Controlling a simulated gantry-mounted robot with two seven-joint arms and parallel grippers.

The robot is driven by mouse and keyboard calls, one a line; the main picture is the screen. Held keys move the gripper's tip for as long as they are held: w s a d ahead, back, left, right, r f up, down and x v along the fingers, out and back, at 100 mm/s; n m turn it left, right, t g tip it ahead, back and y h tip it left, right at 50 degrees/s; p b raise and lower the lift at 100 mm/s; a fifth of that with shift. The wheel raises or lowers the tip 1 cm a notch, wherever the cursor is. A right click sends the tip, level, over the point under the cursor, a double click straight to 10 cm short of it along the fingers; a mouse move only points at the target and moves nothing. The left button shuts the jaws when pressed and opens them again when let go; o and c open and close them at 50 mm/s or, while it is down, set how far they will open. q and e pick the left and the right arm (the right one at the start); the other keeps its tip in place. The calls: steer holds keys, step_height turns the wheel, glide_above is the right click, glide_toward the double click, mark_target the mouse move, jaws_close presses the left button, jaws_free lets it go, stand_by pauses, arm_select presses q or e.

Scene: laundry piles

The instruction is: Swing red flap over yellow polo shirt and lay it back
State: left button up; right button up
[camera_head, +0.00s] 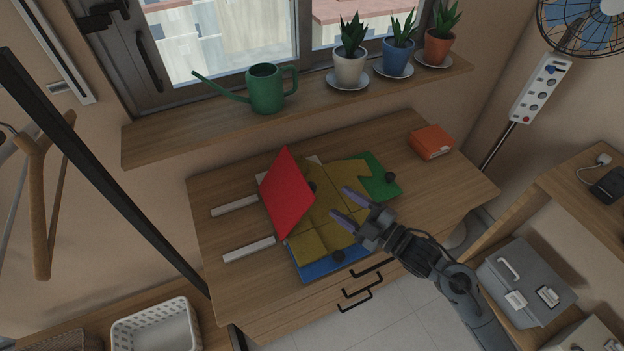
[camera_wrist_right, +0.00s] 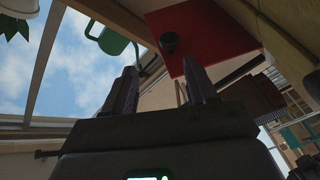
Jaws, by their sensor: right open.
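The red flap (camera_head: 283,195) of the folding board stands raised and tilted at the left of the yellow polo shirt (camera_head: 327,222). In the right wrist view the red flap (camera_wrist_right: 220,35) shows with a dark round knob (camera_wrist_right: 169,43). The shirt lies spread over the board, with the blue flap (camera_head: 322,266) at the front and the green flap (camera_head: 379,188) at the back right. My right gripper (camera_head: 339,202) is open and empty above the shirt, to the right of the red flap and apart from it. My left gripper is not in view.
Two pale strips (camera_head: 249,249) lie on the wooden dresser top (camera_head: 220,270) left of the board. An orange box (camera_head: 431,142) sits at the back right. A green watering can (camera_head: 266,88) and several potted plants stand on the sill above.

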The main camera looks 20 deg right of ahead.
mark_target(313, 188)
steer(key=x, duration=0.2)
steer(key=f+b+x, duration=0.1)
steer(key=x, duration=0.2)
steer(key=f+b+x, duration=0.1)
steer(key=x, duration=0.2)
steer(key=shift+w+a, duration=0.1)
steer(key=shift+a, duration=0.05)
steer(key=shift+x, duration=0.85)
steer(key=shift+c, duration=0.3)
jaws_close()
